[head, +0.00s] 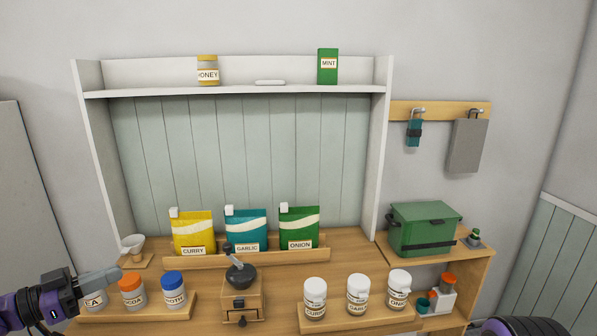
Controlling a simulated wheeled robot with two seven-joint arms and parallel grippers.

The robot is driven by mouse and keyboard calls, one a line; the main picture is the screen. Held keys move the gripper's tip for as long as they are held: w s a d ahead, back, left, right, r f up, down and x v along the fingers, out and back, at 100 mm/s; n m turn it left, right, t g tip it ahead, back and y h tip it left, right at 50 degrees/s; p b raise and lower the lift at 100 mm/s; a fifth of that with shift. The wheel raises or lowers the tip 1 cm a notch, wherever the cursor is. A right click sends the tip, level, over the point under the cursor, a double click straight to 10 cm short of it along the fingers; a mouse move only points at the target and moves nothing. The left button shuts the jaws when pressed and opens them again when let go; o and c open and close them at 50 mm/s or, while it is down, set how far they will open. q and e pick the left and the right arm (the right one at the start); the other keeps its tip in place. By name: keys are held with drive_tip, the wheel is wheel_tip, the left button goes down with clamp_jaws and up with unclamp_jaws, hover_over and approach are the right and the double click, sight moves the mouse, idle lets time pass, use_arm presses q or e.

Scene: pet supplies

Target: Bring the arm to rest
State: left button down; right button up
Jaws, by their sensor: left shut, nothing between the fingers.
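My left gripper (112,275) is at the lower left of the head view, its arm coming in from the left edge. Its fingers are shut with nothing between them. They point right, across the top of a jar with a partly hidden label (94,301), and cover its lid. I cannot tell whether they touch that jar. An orange-lidded jar (132,291) is just right of the fingertips, and a blue-lidded jar (174,290) is beyond it. My right gripper is not in view.
Curry (192,233), garlic (246,231) and onion (299,229) bags stand in a wooden rack. A grinder (242,297) and several white-lidded jars, including one (358,296), stand in front. A green box (424,229) is at right. A shelf (150,93) holds honey (207,71) and mint (327,67).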

use_arm(q)
drive_tip(key=w+f+n+t+y+b, duration=0.2)
drive_tip(key=w+f+n+t+y, duration=0.25)
drive_tip(key=f+n+y, duration=0.6)
drive_tip(key=s+d+f+n+g+y+b, duration=0.1)
drive_tip(key=s+f+n+g+y, duration=0.1)
drive_tip(key=f, duration=0.5)
drive_tip(key=s+d+f+n+g+y+b, duration=0.1)
drive_tip(key=d+f+g+y+b, duration=0.15)
drive_tip(key=f, duration=0.55)
drive_tip(key=s+d+f+n+g+b, duration=0.1)
drive_tip(key=s+d+f+g, duration=0.3)
drive_tip(key=s+f, duration=0.8)
drive_tip(key=s+d+f+g+b, duration=0.3)
drive_tip(key=s+d+f+g, duration=0.2)
drive_tip(key=s+f, duration=0.6)
drive_tip(key=s, duration=0.4)
drive_tip(key=shift+d+f+n+g+b, duration=0.2)
drive_tip(key=shift+f+n+g+b, duration=0.1)
drive_tip(key=shift+f+n+g, duration=0.1)
drive_tip(key=c, duration=1.4)
unclamp_jaws()
drive_tip(key=shift+s+f, duration=0.3)
drive_tip(key=shift+s, duration=0.35)
drive_tip(key=o, duration=0.4)
drive_tip(key=shift+s, duration=0.1)
drive_tip(key=shift+c, duration=0.4)
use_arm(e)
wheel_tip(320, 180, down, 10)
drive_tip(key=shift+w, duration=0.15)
